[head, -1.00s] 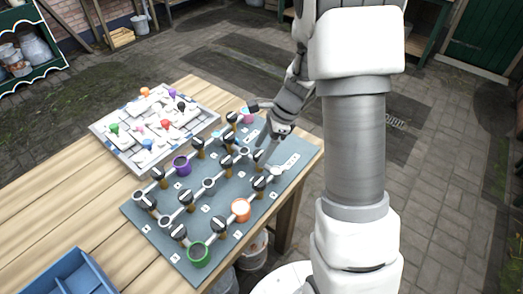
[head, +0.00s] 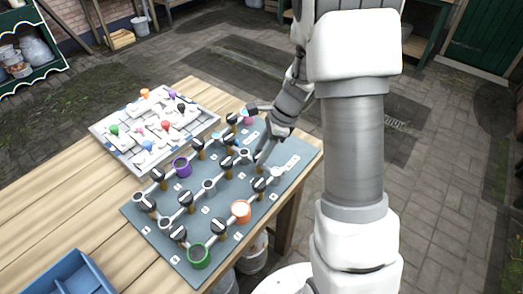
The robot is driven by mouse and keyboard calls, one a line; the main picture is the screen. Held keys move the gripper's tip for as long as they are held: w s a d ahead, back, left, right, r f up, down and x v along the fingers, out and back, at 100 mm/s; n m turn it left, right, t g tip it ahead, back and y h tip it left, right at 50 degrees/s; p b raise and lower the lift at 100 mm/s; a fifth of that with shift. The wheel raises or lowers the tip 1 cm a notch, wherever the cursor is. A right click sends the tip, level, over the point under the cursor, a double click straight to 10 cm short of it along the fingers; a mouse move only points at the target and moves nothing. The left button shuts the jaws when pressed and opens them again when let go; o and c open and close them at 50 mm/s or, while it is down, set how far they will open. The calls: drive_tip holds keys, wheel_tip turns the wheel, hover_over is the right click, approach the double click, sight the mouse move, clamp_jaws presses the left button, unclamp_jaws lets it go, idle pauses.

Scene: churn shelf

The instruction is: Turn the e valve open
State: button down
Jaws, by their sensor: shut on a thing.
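The grey valve board (head: 222,262) lies on the wooden table, with pipes, coloured cups and several black-handled valves on brass posts. The letters on its white labels are too small to read, so I cannot tell which valve is e.
A purple cup (head: 182,167), an orange cup (head: 241,211) and a green cup (head: 199,255) stand on the board. Behind is a white maze board (head: 128,151) with coloured pegs. A blue tray (head: 70,274) is at the lower left. Bare table (head: 85,215) lies left.

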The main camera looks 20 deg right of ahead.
drive_tip(key=shift+n, duration=0.3)
drive_tip(key=n+g+p, duration=0.1)
drive_tip(key=n, duration=0.2)
drive_tip(key=shift+w+n+g, duration=0.15)
drive_tip(key=shift+n+g, duration=0.15)
drive_tip(key=shift+g, duration=0.1)
drive_tip(key=n, duration=0.2)
drive_tip(key=n+g+h+p, duration=0.1)
drive_tip(key=n, duration=0.1)
drive_tip(key=shift+w+n+g+p, duration=0.15)
drive_tip(key=shift+n+g+p, duration=0.15)
drive_tip(key=n+g+h, duration=0.1)
drive_tip(key=n, duration=0.3)
drive_tip(key=shift+a+n+p, duration=0.15)
drive_tip(key=shift+n+p, duration=0.15)
drive_tip(key=shift+p, duration=0.05)
drive_tip(key=shift+w+a+n+g+h, duration=0.15)
drive_tip(key=shift+n+h, duration=0.35)
drive_tip(key=shift+n, duration=0.6)
drive_tip(key=shift+s+d+n+g+h, duration=0.1)
drive_tip(key=shift+n+g+h, duration=0.3)
drive_tip(key=shift+n, duration=0.7)
drive_tip(key=shift+c, duration=1.8)
unclamp_jaws()
